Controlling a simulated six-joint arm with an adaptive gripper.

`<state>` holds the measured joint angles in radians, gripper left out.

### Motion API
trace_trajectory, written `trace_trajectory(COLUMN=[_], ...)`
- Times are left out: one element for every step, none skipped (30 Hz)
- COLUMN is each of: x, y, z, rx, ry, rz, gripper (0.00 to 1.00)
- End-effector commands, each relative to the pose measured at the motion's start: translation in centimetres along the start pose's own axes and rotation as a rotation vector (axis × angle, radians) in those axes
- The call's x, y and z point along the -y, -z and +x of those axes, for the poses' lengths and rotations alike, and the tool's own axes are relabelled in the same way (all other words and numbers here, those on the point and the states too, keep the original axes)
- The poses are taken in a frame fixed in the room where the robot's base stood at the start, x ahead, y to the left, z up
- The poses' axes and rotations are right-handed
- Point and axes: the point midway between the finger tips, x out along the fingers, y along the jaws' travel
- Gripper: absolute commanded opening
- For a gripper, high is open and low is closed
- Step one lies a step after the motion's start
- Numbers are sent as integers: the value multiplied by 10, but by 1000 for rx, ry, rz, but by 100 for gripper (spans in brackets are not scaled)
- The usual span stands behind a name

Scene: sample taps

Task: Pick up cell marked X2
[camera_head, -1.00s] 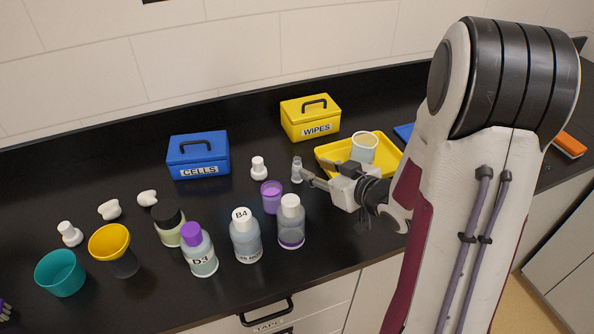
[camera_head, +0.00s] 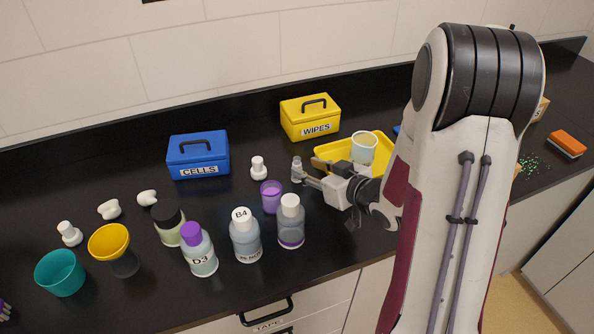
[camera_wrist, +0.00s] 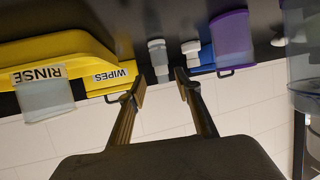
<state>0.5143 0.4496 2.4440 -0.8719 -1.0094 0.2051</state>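A small grey, see-through cell (camera_head: 297,172) with a pale cap stands on the black counter. My gripper (camera_head: 312,172) is right beside it, low over the counter, with its fingers pointing left toward it. In the wrist view my gripper (camera_wrist: 161,88) is open, and a small cell (camera_wrist: 158,60) shows beyond the gap between the fingertips. Nothing is held. A white cell (camera_head: 258,168) stands a little to the left. Three more white pieces, one of them here (camera_head: 70,234), are at the far left. I cannot read an X2 mark on any of them.
A blue CELLS box (camera_head: 183,152) and a yellow WIPES box (camera_head: 322,125) stand behind. A yellow tray (camera_head: 335,150) with a cup (camera_head: 364,148) is behind my gripper. A purple cup (camera_head: 271,195) and several bottles, such as B4 (camera_head: 246,240), stand in front.

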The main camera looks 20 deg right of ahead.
Motion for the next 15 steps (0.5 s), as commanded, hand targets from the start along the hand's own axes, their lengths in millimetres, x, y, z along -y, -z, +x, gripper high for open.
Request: trace_trajectory(x=[0,0,0,0,0,0,0,0,0,0,0,0,0,0,1], y=[0,0,0,0,0,0,0,0,0,0,0,0,0,0,1], z=[1,1,1,1,1,1,1,1,1,1,2,3,4,6,8], rx=[0,0,0,0,0,0,0,0,0,0,0,0,0,0,1], ry=[0,-1,-1,-1,-1,-1,-1,-1,-1,-1,-1,0,0,0,1], rz=[0,0,0,0,0,0,0,0,0,0,0,0,0,0,-1], gripper=[33,33,33,33,33,33,33,33,33,33,33,33,33,33,33])
